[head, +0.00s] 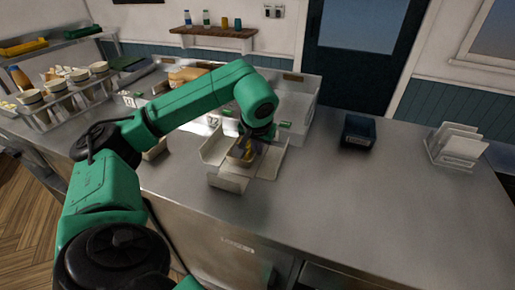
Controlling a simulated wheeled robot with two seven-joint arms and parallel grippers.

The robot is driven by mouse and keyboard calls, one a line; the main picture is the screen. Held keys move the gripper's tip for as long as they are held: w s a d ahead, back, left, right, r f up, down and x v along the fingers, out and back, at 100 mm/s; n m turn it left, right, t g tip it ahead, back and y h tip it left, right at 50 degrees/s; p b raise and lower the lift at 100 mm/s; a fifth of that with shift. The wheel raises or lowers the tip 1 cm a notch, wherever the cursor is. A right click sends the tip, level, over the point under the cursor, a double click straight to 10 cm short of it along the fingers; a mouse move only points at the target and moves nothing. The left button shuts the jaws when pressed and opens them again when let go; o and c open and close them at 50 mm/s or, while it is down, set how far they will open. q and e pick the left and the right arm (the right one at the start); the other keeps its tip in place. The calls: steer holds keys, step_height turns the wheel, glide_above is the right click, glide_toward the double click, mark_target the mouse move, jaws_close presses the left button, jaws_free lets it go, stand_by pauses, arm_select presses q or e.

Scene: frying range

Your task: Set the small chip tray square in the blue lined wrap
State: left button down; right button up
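An open pale wrap (266,165) with spread flaps lies on the steel counter, near the middle of the head view. A small tan tray (236,160) shows inside it, partly hidden under my gripper. Something bluish-purple shows beside the tray, too small to make out. My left gripper (247,150) points down over the tray, at or just above its rim. Its fingers are small and dark, so I cannot tell if they are shut on the tray. Whether the tray lies square or tilted is unclear. My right gripper is not in view.
A dark blue box (358,131) and a rack of white sheets (456,146) stand to the right. A rack of cups (62,98) is at the left. The counter's front right is clear.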

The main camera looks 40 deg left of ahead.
arm_select(q)
steer(key=c, duration=1.1)
jaws_free()
steer(key=p+v, duration=0.2)
steer(key=v, duration=1)
steer(key=shift+d+r, duration=0.1)
steer(key=shift+w, duration=0.1)
